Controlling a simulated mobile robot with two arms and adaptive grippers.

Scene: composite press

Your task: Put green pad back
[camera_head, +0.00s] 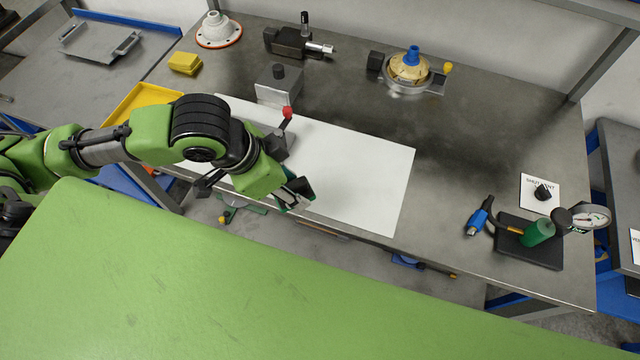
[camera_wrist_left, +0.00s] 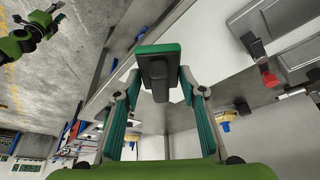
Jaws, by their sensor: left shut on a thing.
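My left gripper (camera_head: 297,192) is over the front edge of the workbench, beside a white sheet (camera_head: 365,180). In the left wrist view the gripper (camera_wrist_left: 160,78) is shut on the green pad (camera_wrist_left: 158,48), a small block with a green edge and a dark grey face. The pad is held between the two fingertips, and in the head view it is mostly hidden by the gripper. A green arm at the upper left of the left wrist view seems to be my right one, with its gripper (camera_wrist_left: 48,14) small and unclear.
A grey press with a red knob (camera_head: 287,112) stands close behind my left gripper. A yellow tray (camera_head: 125,110), a yellow block (camera_head: 185,63) and a round fixture (camera_head: 408,68) are farther back. A gauge with a green cylinder (camera_head: 538,233) is at right.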

